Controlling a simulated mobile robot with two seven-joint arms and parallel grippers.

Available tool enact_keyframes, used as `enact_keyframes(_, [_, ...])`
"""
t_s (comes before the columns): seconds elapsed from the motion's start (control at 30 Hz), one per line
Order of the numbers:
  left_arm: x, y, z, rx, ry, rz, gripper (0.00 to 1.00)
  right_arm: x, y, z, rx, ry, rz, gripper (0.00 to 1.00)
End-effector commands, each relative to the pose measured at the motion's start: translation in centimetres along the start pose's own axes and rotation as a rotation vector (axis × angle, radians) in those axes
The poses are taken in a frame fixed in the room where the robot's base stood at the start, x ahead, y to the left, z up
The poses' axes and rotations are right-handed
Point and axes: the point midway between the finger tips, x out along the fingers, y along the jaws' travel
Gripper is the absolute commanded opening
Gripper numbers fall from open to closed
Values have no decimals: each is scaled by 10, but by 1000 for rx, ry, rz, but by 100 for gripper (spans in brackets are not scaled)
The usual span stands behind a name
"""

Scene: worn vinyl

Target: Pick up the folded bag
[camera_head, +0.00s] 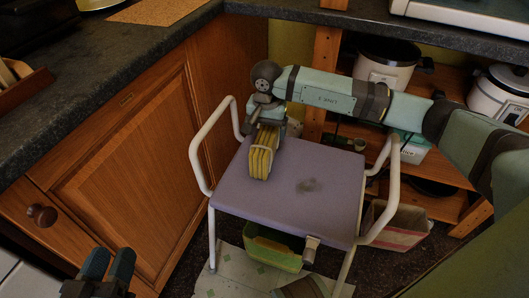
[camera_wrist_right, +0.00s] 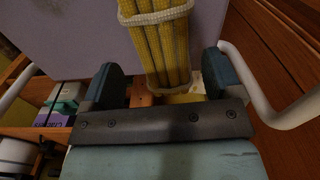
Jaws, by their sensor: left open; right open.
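The folded bag (camera_head: 263,155) is yellow, pleated and bound with a pale band. It sits on the back left part of the purple seat (camera_head: 315,190) of a chair with white tube arms. My right gripper (camera_head: 268,125) is at the bag's far end. In the right wrist view, the bag (camera_wrist_right: 160,45) reaches in between the open fingers of my right gripper (camera_wrist_right: 163,75), with a gap on either side. My left gripper (camera_head: 108,265) is open and empty at the lower left, away from the bag.
The white chair arms (camera_head: 200,150) rise on both sides of the seat. Wooden cabinets (camera_head: 120,170) and a dark countertop (camera_head: 100,85) stand close on the left. A shelf with cookers (camera_head: 385,65) is behind. A green tub (camera_head: 270,252) is under the chair.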

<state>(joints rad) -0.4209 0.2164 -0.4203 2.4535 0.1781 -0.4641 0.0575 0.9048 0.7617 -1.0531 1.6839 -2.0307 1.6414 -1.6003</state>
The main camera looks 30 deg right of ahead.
Motion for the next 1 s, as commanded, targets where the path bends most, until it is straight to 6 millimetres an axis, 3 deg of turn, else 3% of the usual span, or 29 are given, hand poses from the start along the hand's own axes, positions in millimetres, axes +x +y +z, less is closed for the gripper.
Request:
enact_keyframes(0.27, [1,-2,14,0,-37,4,43,20,-1,1,0,-1,-1,85])
enact_keyframes(0.4, [3,-7,25,27,-57,9,43,44,-4,3,0,-3,-1,85])
enact_keyframes(0.5, [5,-10,23,64,-38,10,43,56,-4,3,0,-2,-1,85])
enact_keyframes(0.77, [6,-11,18,89,-25,10,43,60,-4,2,1,-1,-2,85])
enact_keyframes(0.8, [6,-11,18,88,-25,10,43,60,-4,2,1,-1,-2,83])
enact_keyframes(1.0, [6,-11,18,88,-25,10,43,60,-4,2,1,-1,-2,37])
